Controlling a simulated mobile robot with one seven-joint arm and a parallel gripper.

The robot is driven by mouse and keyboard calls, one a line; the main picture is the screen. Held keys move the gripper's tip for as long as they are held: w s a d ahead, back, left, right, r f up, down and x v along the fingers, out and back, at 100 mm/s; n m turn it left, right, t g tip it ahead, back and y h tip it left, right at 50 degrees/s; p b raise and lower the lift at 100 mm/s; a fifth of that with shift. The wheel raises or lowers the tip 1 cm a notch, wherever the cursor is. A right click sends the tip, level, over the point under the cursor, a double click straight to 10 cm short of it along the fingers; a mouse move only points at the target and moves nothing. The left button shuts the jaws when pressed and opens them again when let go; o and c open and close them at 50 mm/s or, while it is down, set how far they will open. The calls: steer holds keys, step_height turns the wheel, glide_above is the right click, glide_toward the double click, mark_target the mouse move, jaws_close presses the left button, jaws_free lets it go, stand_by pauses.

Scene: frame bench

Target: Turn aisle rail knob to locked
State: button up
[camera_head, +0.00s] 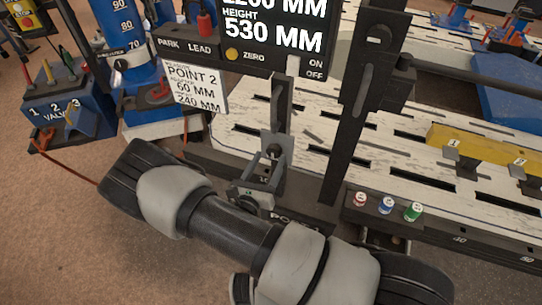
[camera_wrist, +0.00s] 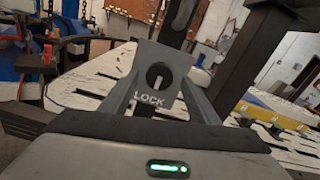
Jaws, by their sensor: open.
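The aisle rail knob (camera_wrist: 158,74) shows in the wrist view as a dark round shape with a short pale mark, on a grey plate (camera_wrist: 180,60). The word LOCK is lettered on the plate below it. In the head view the plate (camera_head: 270,138) stands at the foot of a dark post, with the knob (camera_head: 273,151) small and dark. My gripper (camera_wrist: 157,90) is open, its two grey fingers left and right of the knob. I cannot tell whether the fingers touch the knob.
A dark upright post (camera_head: 355,110) stands to the right of the plate. Red, blue and green capped pieces (camera_head: 386,205) sit on the rail at right. A display (camera_head: 270,30) hangs above, with a Point 2 card (camera_head: 195,87) at its left. A blue valve box (camera_head: 62,105) stands far left.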

mark_target(275, 150)
steer(key=shift+x, duration=1.4)
steer(key=c, duration=1)
steer(key=shift+c, duration=0.2)
